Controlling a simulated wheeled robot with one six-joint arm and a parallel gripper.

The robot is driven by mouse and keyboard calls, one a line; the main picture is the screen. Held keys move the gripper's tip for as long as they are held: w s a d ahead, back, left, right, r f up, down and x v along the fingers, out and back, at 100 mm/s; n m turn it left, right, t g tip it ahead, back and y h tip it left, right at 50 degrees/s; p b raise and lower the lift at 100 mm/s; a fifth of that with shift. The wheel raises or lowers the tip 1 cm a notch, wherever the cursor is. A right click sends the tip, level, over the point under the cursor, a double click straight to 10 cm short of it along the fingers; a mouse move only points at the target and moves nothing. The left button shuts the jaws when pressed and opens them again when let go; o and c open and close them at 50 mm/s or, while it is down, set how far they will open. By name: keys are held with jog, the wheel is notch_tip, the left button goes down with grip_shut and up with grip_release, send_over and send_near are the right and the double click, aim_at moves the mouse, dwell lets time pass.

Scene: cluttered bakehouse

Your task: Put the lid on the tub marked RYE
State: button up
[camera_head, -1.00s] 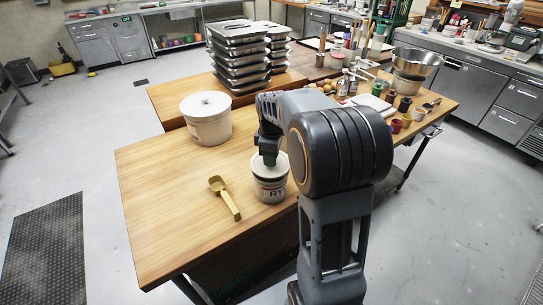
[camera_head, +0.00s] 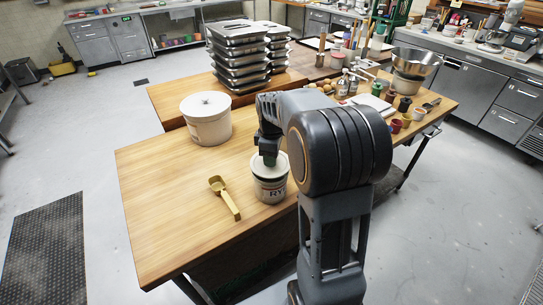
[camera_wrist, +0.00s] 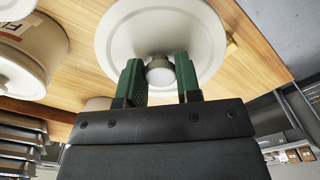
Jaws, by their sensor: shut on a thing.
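The tub marked RYE (camera_head: 271,190) stands upright near the front edge of the wooden table; only "RY" of its label shows. The white round lid (camera_wrist: 120,40) fills the upper middle of the wrist view. In the head view my gripper (camera_head: 268,158) is directly over the tub, with the lid at the tub's mouth. I cannot tell whether the lid is fully seated, as my arm hides part of it.
A larger lidded white tub (camera_head: 207,125) stands behind to the left. A yellow scoop (camera_head: 225,197) lies just left of the RYE tub. Stacked metal trays (camera_head: 240,62) stand at the back, and small jars (camera_head: 397,126) at the right. The table's left front is clear.

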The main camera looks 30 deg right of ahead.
jog(key=shift+f+b, duration=0.8)
jog(key=shift+f, duration=0.3)
dwell(0.3)
jog(key=o, duration=1.3)
jog(key=shift+r, duration=0.15)
jog(key=shift+r+p, duration=3.25)
jog(key=shift+r, duration=0.7)
jog(key=shift+m, duration=0.3)
